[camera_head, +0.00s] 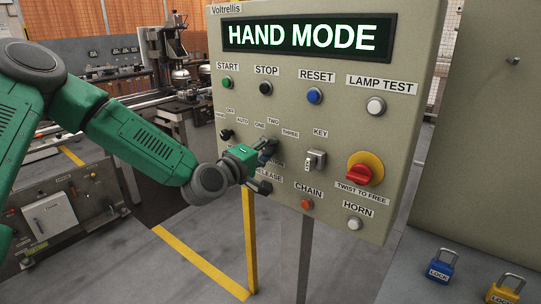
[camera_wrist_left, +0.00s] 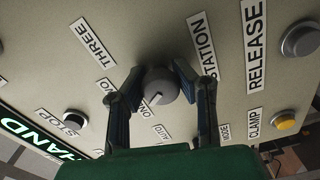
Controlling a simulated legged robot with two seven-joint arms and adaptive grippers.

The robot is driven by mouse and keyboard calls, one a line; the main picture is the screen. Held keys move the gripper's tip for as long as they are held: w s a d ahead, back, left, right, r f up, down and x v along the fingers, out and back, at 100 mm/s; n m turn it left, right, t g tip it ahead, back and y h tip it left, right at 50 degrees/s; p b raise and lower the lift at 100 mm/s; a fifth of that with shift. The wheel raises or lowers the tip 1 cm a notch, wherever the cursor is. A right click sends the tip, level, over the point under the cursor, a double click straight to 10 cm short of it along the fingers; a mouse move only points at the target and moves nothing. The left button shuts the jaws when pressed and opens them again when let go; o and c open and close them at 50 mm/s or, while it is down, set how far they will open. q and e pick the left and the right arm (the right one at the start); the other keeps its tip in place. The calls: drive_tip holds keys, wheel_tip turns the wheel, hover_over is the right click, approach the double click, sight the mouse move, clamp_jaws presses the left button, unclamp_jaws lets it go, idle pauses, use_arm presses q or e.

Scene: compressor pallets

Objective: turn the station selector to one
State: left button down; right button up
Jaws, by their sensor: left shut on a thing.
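The station selector (camera_wrist_left: 161,86) is a round grey knob on the panel, between the STATION label (camera_wrist_left: 201,37) and the labels ONE (camera_wrist_left: 147,111), TWO (camera_wrist_left: 106,86) and THREE (camera_wrist_left: 91,42). Its white pointer line points roughly toward ONE in the left wrist view; I cannot tell whether it is exactly on it. My left gripper (camera_head: 265,153) is shut on the knob, with one finger on each side of it in the left wrist view (camera_wrist_left: 156,92). In the head view the gripper mostly hides the knob. My right gripper is not in view.
The panel (camera_head: 285,185) has a display reading HAND MODE (camera_head: 308,37). The mode selector (camera_head: 226,135) is just left of my gripper, the key switch (camera_head: 315,160) and red twist knob (camera_head: 360,173) to its right. Blue (camera_head: 441,266) and yellow (camera_head: 505,291) padlocks lie at lower right.

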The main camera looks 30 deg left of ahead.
use_arm(q)
drive_tip(key=shift+s+f+n+b, duration=0.2)
drive_tip(key=shift+f+n+b, duration=0.35)
drive_tip(key=shift+n, duration=0.55)
drive_tip(key=c, duration=1.4)
unclamp_jaws()
drive_tip(key=shift+c, duration=0.2)
drive_tip(key=shift+o, duration=1.3)
drive_tip(key=shift+s+r, duration=0.1)
drive_tip(key=shift+r, duration=0.05)
drive_tip(key=shift+a+r, duration=0.2)
drive_tip(key=shift+a, duration=0.05)
